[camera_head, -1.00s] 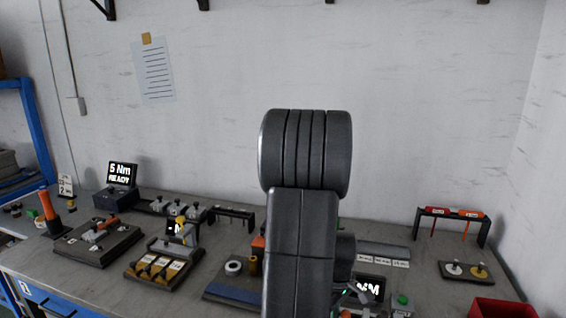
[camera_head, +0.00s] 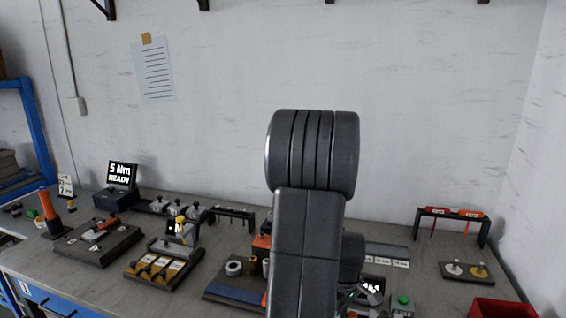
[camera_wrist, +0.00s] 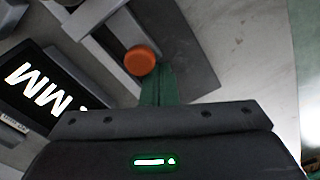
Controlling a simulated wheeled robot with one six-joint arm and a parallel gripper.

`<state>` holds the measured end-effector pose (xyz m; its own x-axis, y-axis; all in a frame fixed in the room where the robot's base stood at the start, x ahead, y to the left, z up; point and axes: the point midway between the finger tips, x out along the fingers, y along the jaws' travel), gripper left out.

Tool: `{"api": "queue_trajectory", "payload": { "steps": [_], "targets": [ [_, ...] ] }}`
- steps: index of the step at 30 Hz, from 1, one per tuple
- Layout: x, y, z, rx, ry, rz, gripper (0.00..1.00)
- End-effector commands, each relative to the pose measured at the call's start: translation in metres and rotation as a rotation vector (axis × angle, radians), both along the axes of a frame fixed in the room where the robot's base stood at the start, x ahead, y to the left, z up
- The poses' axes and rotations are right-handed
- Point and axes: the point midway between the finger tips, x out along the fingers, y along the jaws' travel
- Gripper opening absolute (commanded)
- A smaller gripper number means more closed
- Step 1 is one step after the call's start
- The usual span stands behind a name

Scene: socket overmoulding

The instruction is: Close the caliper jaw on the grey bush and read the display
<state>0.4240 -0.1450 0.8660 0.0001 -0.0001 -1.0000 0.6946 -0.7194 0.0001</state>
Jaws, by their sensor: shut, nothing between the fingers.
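In the wrist view my gripper (camera_wrist: 158,86) shows green fingers, shut and empty. Their tips are close to a round orange knob (camera_wrist: 140,60) on a grey bar; I cannot tell whether they touch it. A black display (camera_wrist: 45,92) with white letters "MM" lies to the left, its text cut off. In the head view the same display (camera_head: 372,287) is partly hidden by my arm, and the gripper is hidden. No reading in figures is visible. I cannot make out the grey bush or the caliper jaw for sure.
A pale ring (camera_head: 233,268) and a brass bush (camera_head: 252,267) stand left of my arm. A green button box (camera_head: 402,304) and red bin (camera_head: 500,308) are to the right. A rack (camera_head: 452,222) stands at the back right. Fixtures and a "5 Nm READY" screen (camera_head: 122,174) occupy the left.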

Motion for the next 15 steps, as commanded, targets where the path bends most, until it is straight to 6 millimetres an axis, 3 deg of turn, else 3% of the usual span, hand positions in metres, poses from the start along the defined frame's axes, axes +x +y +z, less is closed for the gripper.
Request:
{"api": "queue_trajectory", "payload": {
  "steps": [15],
  "targets": [
    [-0.0032,-0.0104,-0.0001,0.0,0.001,-0.001,0.0]
  ]
}}
